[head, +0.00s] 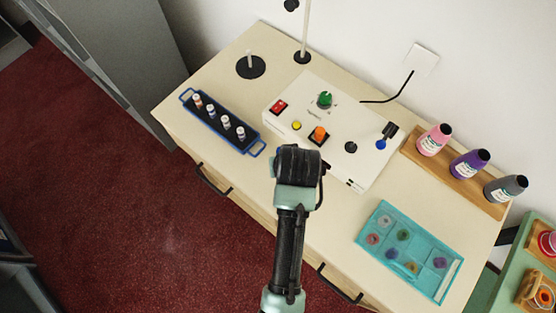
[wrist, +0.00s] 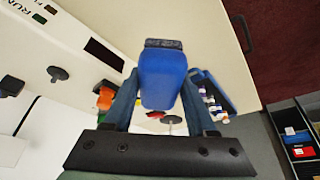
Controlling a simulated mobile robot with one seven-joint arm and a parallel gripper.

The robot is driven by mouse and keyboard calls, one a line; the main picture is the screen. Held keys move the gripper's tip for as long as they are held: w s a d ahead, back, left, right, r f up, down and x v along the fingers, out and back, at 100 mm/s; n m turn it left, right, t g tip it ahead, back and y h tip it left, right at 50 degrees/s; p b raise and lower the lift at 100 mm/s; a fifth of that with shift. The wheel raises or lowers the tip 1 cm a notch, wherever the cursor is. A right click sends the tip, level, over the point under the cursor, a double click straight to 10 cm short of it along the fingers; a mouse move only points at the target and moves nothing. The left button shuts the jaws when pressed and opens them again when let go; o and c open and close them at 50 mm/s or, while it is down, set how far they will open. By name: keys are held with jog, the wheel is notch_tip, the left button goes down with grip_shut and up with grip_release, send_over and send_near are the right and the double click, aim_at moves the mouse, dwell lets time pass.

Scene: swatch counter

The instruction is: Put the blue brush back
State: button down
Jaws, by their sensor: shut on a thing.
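My gripper (head: 298,165) is above the front edge of the cream counter (head: 228,75), in front of the white control box. In the wrist view its two fingers are shut on the blue brush (wrist: 163,82). The brush has a smooth blue body with a dark end (wrist: 164,43) pointing away from the palm. It appears to be held clear of the counter. In the head view my gripper and wrist hide the brush.
The white control box (head: 310,105) carries coloured buttons and knobs. A blue rack (head: 208,128) of small bottles is left of it. Black round stands (head: 250,68) are behind. A wooden stand (head: 459,173) holds bottles at right. A teal palette (head: 385,215) lies front right.

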jog(key=f, duration=0.3)
jog(key=shift+s+a, duration=0.2)
jog(key=shift+a, duration=0.2)
jog(key=shift+w+f, duration=0.1)
jog(key=shift+f, duration=2.5)
jog(key=shift+f, duration=0.2)
jog(key=shift+c, duration=1)
grip_release()
jog(key=shift+r, duration=0.1)
